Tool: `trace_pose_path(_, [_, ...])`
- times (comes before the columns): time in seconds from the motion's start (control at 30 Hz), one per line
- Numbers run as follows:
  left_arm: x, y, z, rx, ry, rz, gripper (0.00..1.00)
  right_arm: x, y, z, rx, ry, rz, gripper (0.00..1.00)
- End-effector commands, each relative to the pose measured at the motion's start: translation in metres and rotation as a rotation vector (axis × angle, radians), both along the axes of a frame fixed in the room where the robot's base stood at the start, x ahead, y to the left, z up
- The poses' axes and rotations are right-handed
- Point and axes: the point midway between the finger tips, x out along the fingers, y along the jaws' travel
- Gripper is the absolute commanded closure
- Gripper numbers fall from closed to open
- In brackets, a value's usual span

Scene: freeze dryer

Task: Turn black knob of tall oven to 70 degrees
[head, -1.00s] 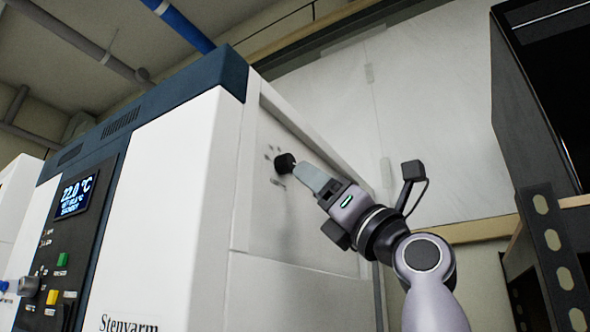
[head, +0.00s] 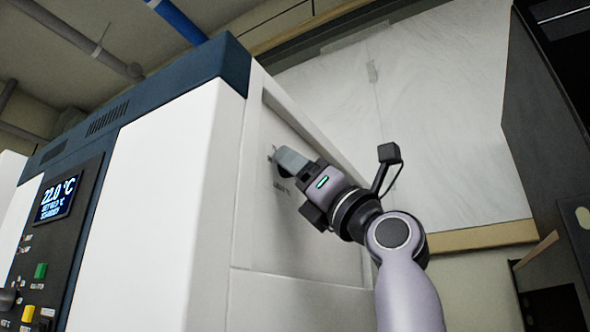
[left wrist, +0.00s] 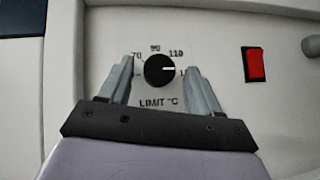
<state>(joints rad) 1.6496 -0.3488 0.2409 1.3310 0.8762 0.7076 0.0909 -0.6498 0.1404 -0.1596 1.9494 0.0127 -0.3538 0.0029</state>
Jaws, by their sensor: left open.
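The tall oven (head: 150,190) is a white cabinet with a dark blue top. Its black knob (left wrist: 159,70) shows in the left wrist view on a white side panel, above the words "LIMIT °C". The marks 70, 90 and 110 are readable around it; another mark at the right is partly hidden by a finger. The knob's white line points right, below the 110 mark. My left gripper (left wrist: 164,66) is open, one finger on each side of the knob, with visible gaps. In the head view the left gripper (head: 290,160) is at the side panel and mostly hides the knob. My right gripper is not in view.
A red switch (left wrist: 254,65) is right of the knob in the left wrist view. The oven's front display (head: 56,200) reads 22.0 °C, with green and yellow buttons below. A dark cabinet (head: 550,130) stands at the right.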

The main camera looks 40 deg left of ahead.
Motion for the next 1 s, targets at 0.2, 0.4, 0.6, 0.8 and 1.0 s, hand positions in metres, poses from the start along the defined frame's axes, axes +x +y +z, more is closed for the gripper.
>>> trace_pose_path(0.2, [0.0, 0.0001, 0.0005, 0.001, 0.0, 0.0, 0.37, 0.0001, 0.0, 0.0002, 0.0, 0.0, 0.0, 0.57])
trace_pose_path(0.4, [-0.0002, 0.0, 0.0005, 0.001, 0.0, -0.001, 0.86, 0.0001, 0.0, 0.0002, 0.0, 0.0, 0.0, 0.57])
trace_pose_path(0.6, [0.0, 0.0001, 0.0005, 0.002, -0.004, 0.0, 0.93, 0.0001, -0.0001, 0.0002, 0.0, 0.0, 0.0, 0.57])
trace_pose_path(0.8, [0.0008, 0.0008, 0.0004, 0.013, -0.05, 0.002, 0.93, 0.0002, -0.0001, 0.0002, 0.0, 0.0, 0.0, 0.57])
trace_pose_path(1.0, [0.003, 0.0015, 0.0006, 0.043, -0.163, 0.005, 0.93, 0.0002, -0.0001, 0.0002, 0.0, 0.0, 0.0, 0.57])
